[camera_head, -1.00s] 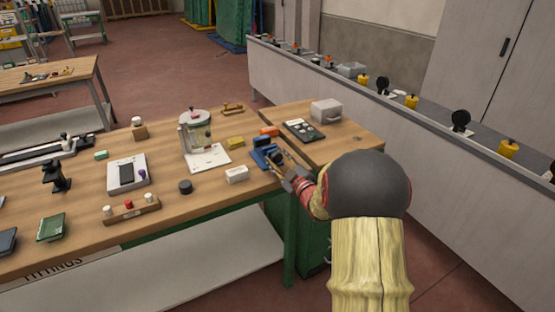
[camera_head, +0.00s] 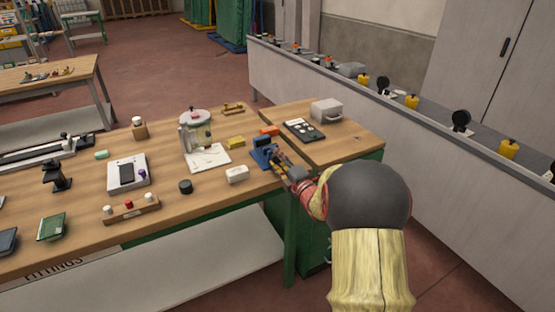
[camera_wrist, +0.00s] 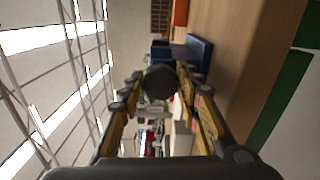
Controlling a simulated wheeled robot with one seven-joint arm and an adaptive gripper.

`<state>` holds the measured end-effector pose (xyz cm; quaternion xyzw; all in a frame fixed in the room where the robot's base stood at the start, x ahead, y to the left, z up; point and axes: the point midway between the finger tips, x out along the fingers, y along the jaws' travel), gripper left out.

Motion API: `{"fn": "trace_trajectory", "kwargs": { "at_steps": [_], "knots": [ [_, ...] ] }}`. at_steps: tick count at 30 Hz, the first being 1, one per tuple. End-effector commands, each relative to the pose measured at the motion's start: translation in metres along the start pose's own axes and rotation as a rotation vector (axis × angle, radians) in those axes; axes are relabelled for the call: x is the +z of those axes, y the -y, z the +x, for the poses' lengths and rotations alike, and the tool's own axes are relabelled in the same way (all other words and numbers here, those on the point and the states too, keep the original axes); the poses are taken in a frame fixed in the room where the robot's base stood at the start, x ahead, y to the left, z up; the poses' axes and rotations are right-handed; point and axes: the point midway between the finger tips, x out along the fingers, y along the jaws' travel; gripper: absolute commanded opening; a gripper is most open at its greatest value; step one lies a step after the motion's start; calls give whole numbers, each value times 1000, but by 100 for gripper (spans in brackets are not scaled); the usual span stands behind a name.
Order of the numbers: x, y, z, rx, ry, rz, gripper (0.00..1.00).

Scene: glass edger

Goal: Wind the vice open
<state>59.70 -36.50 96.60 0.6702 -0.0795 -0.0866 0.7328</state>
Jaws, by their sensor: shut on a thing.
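The blue vice (camera_head: 261,157) stands at the near right edge of the wooden bench. It also shows in the wrist view (camera_wrist: 200,50), beyond my fingers. My gripper (camera_head: 279,163) is at the vice's near side, over the bench edge. In the wrist view a dark round knob (camera_wrist: 160,83) sits between my fingertips (camera_wrist: 161,88), and my gripper is shut on it. The knob is on the vice's near side. The gap between the vice jaws is too small and covered to judge.
An orange block (camera_head: 269,130), a yellow block (camera_head: 235,142) and a white block (camera_head: 237,174) lie near the vice. A dark tray (camera_head: 303,130) and a grey box (camera_head: 326,110) are on the right-hand bench.

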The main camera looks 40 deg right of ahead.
Motion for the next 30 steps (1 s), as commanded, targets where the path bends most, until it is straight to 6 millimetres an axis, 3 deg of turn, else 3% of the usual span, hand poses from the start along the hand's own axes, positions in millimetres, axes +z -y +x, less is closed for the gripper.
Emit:
{"fn": "trace_trajectory", "kwargs": {
  "at_steps": [18, 30],
  "knots": [
    [0, 4, -1, -5, -1, -578, 8],
    [0, 4, -1, -5, -2, -858, 8]
  ]
}}
